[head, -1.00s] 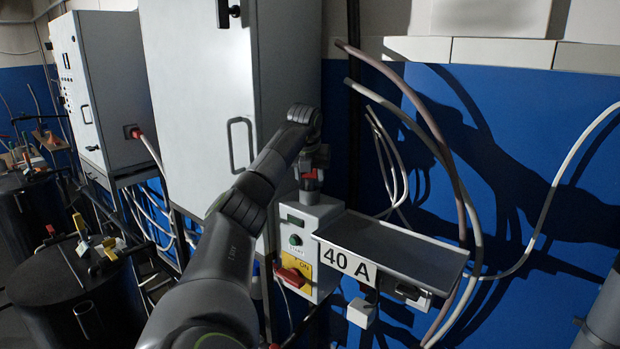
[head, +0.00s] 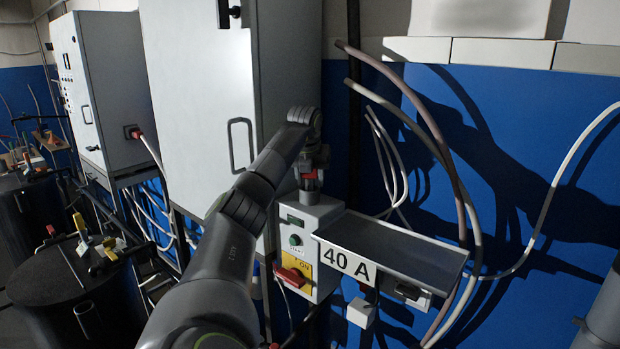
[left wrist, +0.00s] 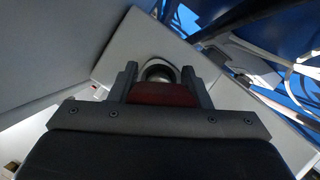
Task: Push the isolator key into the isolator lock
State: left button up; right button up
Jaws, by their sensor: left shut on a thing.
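My left gripper (head: 311,179) points down over the top of the grey control box (head: 311,217). It is shut on the red isolator key (left wrist: 163,94), which shows between the two dark fingers in the left wrist view. A bit of red also shows at the fingertips in the head view. The isolator lock (left wrist: 159,70) is a round metal ring on the box top, just beyond the key in the wrist view. The key lies in line with the lock; its lower end is hidden, so I cannot tell how deep it sits. My right gripper is not in view.
A tall grey cabinet (head: 195,95) stands close on the left of the gripper. A grey shelf marked 40 A (head: 395,250) joins the box on the right. A red switch (head: 291,276) is on the box front. Cables (head: 440,140) hang on the blue wall.

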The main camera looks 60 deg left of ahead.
pick_arm(q)
jog(key=shift+d+f, duration=0.1)
jog(key=shift+f, duration=0.5)
jog(key=o, duration=0.9)
jog(key=shift+o, duration=1)
jog(key=shift+w+d, duration=0.15)
jog(key=shift+d, duration=0.1)
jog(key=shift+w, duration=0.1)
jog(key=shift+a+r, duration=0.2)
jog(key=shift+r, duration=0.1)
